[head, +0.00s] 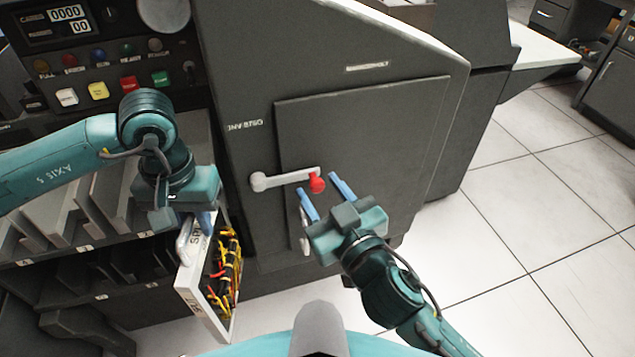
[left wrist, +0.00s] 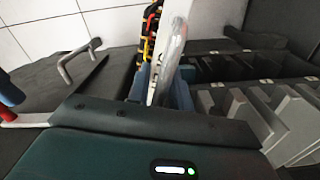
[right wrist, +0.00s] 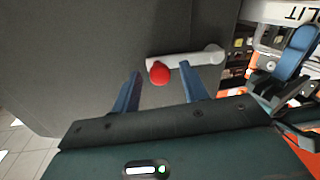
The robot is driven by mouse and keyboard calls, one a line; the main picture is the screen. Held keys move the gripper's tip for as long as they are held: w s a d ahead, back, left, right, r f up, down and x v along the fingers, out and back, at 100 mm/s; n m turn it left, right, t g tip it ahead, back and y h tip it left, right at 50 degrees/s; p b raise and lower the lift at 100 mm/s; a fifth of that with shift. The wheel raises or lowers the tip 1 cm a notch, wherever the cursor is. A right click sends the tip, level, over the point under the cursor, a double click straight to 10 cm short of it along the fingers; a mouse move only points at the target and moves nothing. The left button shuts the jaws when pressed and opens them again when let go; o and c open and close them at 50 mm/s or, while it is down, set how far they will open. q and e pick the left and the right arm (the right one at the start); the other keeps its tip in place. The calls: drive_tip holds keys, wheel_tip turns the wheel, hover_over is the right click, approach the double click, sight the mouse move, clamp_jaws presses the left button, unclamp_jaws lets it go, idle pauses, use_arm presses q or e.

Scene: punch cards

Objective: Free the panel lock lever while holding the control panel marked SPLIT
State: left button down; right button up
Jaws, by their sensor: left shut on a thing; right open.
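The control panel (head: 188,288) marked SPLIT is a white-framed board with red, yellow and black wires on one face. The panel also shows in the left wrist view (left wrist: 172,48). The lock lever (head: 280,180) is a grey arm with a red knob (head: 317,183), lying nearly level across the cabinet door. My right gripper (head: 318,185) is open at the knob. In the right wrist view the knob (right wrist: 159,72) appears between the fingertips; I cannot tell how deep.
The dark grey cabinet door (head: 370,130) carries a light bar handle (head: 304,232), partly behind my right gripper. Buttons and counters (head: 65,20) are at upper left. Slotted card racks (head: 50,225) stand behind my left arm. The tiled floor (head: 540,200) at right is clear.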

drive_tip(key=shift+x, duration=1)
drive_tip(key=shift+s+a, duration=0.1)
clamp_jaws()
